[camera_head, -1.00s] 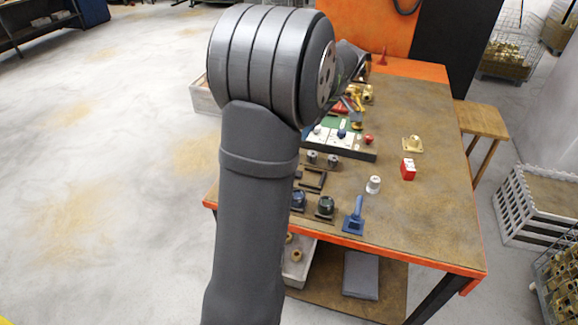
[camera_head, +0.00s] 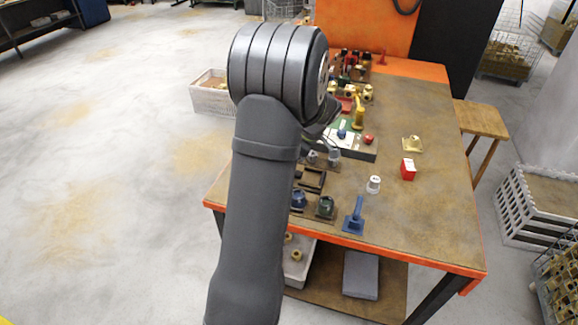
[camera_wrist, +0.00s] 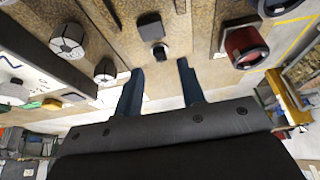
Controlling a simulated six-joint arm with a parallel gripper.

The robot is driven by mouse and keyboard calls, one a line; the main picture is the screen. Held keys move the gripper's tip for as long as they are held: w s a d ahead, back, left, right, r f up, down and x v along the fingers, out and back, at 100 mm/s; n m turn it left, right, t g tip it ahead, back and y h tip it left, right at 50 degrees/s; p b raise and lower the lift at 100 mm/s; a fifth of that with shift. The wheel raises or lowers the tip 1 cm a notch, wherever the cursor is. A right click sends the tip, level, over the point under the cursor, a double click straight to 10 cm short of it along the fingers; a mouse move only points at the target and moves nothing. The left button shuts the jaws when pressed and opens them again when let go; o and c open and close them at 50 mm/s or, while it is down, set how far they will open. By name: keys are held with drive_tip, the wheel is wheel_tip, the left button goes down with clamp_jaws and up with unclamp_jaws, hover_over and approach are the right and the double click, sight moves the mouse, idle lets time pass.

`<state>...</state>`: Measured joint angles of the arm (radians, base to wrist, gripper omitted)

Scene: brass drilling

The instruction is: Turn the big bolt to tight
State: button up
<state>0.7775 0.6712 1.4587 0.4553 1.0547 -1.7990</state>
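My gripper (camera_wrist: 159,78) is open in the wrist view, with two dark blue fingers apart and nothing between them. Ahead of the fingers is a black block with a grey nub (camera_wrist: 151,27), on a brown board. To its left are two grey round heads, a larger one (camera_wrist: 68,40) and a smaller one (camera_wrist: 105,71). I cannot tell for certain which part is the big bolt. In the head view two grey cylinders (camera_head: 334,157) stand at the table's left side.
The table's right half is mostly clear.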

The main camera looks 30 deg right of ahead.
drive_tip(key=shift+x, duration=1.9)
clamp_jaws()
drive_tip(key=shift+m, duration=0.3)
drive_tip(key=m+h, duration=0.1)
drive_tip(key=m, duration=0.1)
drive_tip(key=m+t+h, duration=0.1)
drive_tip(key=m, duration=0.2)
drive_tip(key=shift+s+a, duration=0.15)
drive_tip(key=shift+a, duration=0.1)
drive_tip(key=shift+a+f+m+h, duration=0.1)
drive_tip(key=shift+m+h, duration=0.3)
drive_tip(key=shift+m, duration=0.8)
drive_tip(key=shift+a+m+h, duration=0.1)
drive_tip(key=shift+m+h, duration=0.3)
drive_tip(key=shift+m, duration=0.8)
